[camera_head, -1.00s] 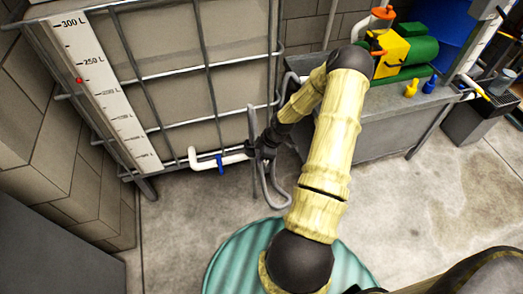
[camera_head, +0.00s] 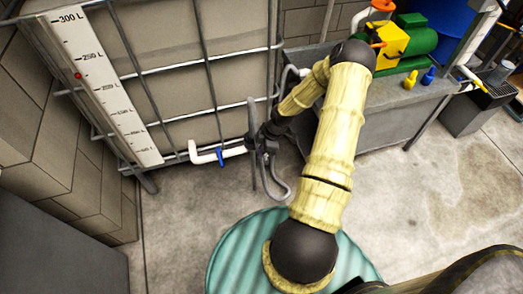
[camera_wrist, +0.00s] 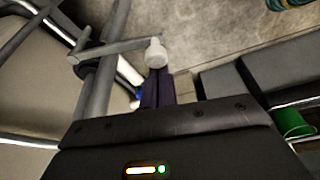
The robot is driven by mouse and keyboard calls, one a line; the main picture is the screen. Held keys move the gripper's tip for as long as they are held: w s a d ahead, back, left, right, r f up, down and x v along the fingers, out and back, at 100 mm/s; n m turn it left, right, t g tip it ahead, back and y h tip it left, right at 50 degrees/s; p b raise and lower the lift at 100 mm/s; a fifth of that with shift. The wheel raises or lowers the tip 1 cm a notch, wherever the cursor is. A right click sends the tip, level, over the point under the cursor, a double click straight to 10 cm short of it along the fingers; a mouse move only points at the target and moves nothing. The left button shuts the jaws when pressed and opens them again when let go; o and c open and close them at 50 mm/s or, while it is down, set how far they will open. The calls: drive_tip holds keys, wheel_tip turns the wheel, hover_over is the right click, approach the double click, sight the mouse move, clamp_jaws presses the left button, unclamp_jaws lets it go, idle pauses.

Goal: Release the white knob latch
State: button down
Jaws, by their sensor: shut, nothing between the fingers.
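The white knob (camera_wrist: 156,53) shows in the wrist view at the end of a flat grey latch bar (camera_wrist: 115,48). The bar runs left to a grey upright post (camera_wrist: 97,92). My gripper (camera_wrist: 158,80) has its dark fingers together, with nothing between them. The fingertips are just below the knob in the picture; I cannot tell whether they touch it. In the head view my gripper (camera_head: 264,152) is beside a grey upright part (camera_head: 252,122) at the cage's right end. The white knob cannot be made out there.
A caged tank (camera_head: 165,75) with a level scale (camera_head: 100,85) stands at left. A white pipe with a blue valve (camera_head: 220,157) is low on its front. A grey bench (camera_head: 385,115) carries a green and yellow machine (camera_head: 400,45). A teal ribbed drum top (camera_head: 235,250) is below my arm.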

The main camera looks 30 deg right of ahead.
wheel_tip(320, 180, up, 10)
drive_tip(key=p, duration=0.2)
drive_tip(key=shift+a+f, duration=0.25)
drive_tip(key=shift+w, duration=0.15)
idle(0.4)
drive_tip(key=s+a+r+m+h, duration=0.1)
drive_tip(key=s+a+r+m, duration=0.35)
drive_tip(key=r, duration=0.25)
drive_tip(key=s+a+r+m+t+h, duration=0.1)
drive_tip(key=s+a+r+m, duration=0.3)
drive_tip(key=a+r, duration=0.3)
drive_tip(key=s+a+r+m+h, duration=0.1)
drive_tip(key=s+a+r+m, duration=0.35)
drive_tip(key=r, duration=0.35)
drive_tip(key=w+p+v, duration=0.2)
drive_tip(key=p+v, duration=0.6)
drive_tip(key=p, duration=0.1)
drive_tip(key=w+r+p+v, duration=0.1)
drive_tip(key=w+p+v, duration=0.1)
drive_tip(key=p+v, duration=0.7)
drive_tip(key=shift+w+d+r+p, duration=0.15)
drive_tip(key=shift+d+r+p, duration=0.1)
drive_tip(key=shift+p, duration=0.1)
